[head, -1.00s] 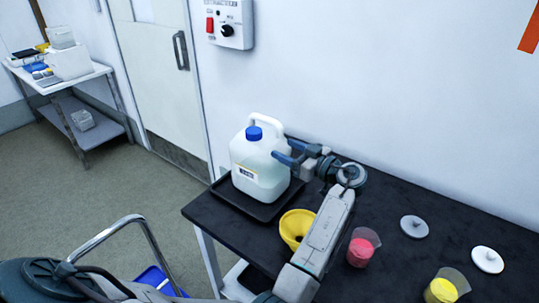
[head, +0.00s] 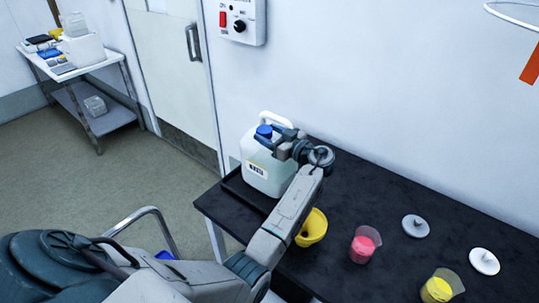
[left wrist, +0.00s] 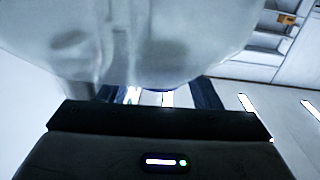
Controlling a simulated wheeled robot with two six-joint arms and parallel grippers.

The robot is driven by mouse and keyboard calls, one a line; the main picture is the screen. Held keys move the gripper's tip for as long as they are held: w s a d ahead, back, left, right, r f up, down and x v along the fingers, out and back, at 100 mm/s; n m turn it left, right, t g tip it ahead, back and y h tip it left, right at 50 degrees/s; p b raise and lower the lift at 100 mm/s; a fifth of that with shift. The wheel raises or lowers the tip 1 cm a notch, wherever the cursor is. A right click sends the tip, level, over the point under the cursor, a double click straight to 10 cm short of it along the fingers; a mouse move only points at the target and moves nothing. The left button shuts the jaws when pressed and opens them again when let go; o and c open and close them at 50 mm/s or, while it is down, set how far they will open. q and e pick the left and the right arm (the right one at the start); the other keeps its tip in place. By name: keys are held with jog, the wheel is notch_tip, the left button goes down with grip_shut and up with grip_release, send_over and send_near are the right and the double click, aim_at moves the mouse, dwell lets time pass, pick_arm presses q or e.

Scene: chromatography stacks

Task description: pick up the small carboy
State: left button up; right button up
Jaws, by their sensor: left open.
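The small carboy (head: 258,181) is a whitish translucent jug with a blue cap, a top handle and a label. It stands upright on a black tray (head: 233,187) at the left end of the dark table. My left gripper (head: 272,137) is open at the top of the carboy, close to the cap and handle, and partly hides them. In the left wrist view the carboy (left wrist: 130,45) fills the upper part, just in front of the blue fingers (left wrist: 165,95). I cannot tell whether the handle lies between the fingers. My right gripper is out of view.
A yellow funnel (head: 314,228) stands beside my left forearm. Beakers of pink (head: 363,246) and yellow (head: 437,289) liquid and two round lids (head: 416,226) (head: 484,261) are to the right. A wall with a control box (head: 243,22) is behind the table.

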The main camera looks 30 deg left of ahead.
pick_arm(q)
grip_shut()
jog(key=shift+w+r, duration=0.15)
jog(key=shift+r, duration=0.15)
